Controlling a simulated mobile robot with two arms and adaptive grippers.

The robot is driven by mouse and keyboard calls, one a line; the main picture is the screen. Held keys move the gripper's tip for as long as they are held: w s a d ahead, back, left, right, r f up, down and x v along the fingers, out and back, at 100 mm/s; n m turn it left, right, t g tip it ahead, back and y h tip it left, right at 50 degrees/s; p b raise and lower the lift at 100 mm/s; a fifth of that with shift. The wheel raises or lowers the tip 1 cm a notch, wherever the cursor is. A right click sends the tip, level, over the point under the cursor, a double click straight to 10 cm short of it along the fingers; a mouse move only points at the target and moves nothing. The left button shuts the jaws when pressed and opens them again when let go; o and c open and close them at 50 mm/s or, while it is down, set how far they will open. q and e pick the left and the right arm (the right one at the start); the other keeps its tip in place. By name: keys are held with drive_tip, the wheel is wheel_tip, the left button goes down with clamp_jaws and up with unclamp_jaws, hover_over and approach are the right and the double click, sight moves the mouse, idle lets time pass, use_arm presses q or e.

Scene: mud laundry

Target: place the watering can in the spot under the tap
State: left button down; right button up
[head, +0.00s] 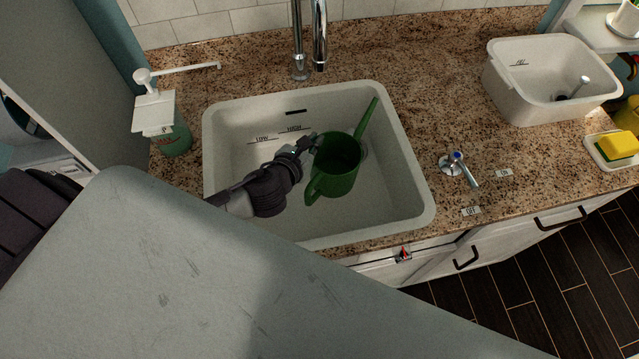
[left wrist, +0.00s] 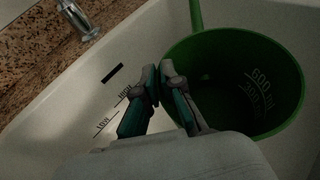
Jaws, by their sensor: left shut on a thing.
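The green watering can (head: 338,168) is inside the white sink (head: 412,190), upright, with its spout toward the upper right and its handle toward the lower left. My left gripper (head: 309,143) is shut on the can's rim at its upper left side. In the left wrist view the fingers (left wrist: 158,84) pinch the rim of the can (left wrist: 240,75), and volume marks show on its inner wall. The chrome tap (head: 318,35) rises behind the sink, its outlet beyond the can. Whether the can's base touches the sink floor I cannot tell. My right gripper is not in view.
A tap lever (head: 459,168) stands on the granite counter right of the sink. A green soap pump bottle (head: 172,135) is at the left. A white tub (head: 550,80) and a yellow sponge (head: 617,145) are at the right. LOW and HIGH lines mark the sink's back wall.

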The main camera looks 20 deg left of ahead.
use_arm(q)
drive_tip(key=f, duration=0.4)
drive_tip(key=shift+s+d+f, duration=0.1)
drive_tip(key=shift+s+f, duration=0.05)
drive_tip(key=shift+s, duration=0.05)
wheel_tip(320, 180, down, 4)
drive_tip(key=shift+f+b, duration=0.1)
drive_tip(key=shift+b, duration=0.55)
drive_tip(key=c, duration=1.3)
unclamp_jaws()
drive_tip(key=b+v, duration=0.1)
drive_tip(key=v, duration=1.1)
